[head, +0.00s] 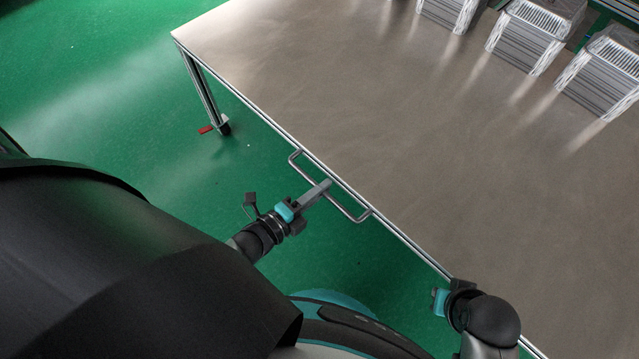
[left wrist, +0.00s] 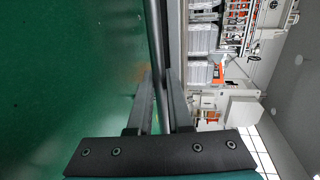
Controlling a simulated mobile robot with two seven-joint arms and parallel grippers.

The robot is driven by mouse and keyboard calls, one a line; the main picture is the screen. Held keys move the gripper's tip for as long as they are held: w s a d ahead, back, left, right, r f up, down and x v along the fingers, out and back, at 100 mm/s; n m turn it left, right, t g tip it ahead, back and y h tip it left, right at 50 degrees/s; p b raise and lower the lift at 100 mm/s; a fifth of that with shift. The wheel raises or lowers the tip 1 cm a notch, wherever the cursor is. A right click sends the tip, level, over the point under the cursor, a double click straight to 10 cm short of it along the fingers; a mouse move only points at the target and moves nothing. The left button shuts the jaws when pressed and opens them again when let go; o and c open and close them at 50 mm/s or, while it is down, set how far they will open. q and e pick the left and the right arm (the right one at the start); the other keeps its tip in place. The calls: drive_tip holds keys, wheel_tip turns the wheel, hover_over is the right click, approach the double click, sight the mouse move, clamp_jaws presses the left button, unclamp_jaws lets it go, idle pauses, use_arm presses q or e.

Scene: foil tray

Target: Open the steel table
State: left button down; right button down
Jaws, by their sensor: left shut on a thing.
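The steel table (head: 400,110) has a broad bare metal top and stands on the green floor. A long bar handle (head: 350,212) sticks out from its front edge. My left gripper (head: 322,187) is shut on the handle near its middle. In the left wrist view the two fingers (left wrist: 160,110) lie on either side of the handle bar (left wrist: 154,45). No gap shows at the table's front edge. My right gripper (head: 440,301) is by the front edge, lower right, and its fingers are hidden.
Several stacks of foil trays (head: 535,38) stand along the far side of the table top. A table leg (head: 203,90) with a red-tabbed castor stands at the left corner. The floor (head: 110,110) left of the table is clear.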

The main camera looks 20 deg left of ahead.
use_arm(q)
drive_tip(key=shift+s+a+f, duration=0.1)
drive_tip(key=shift+s+f, duration=0.15)
drive_tip(key=shift+s, duration=0.15)
drive_tip(key=c, duration=1.1)
unclamp_jaws()
drive_tip(key=shift+o, duration=1.2)
drive_tip(key=shift+w+r, duration=0.15)
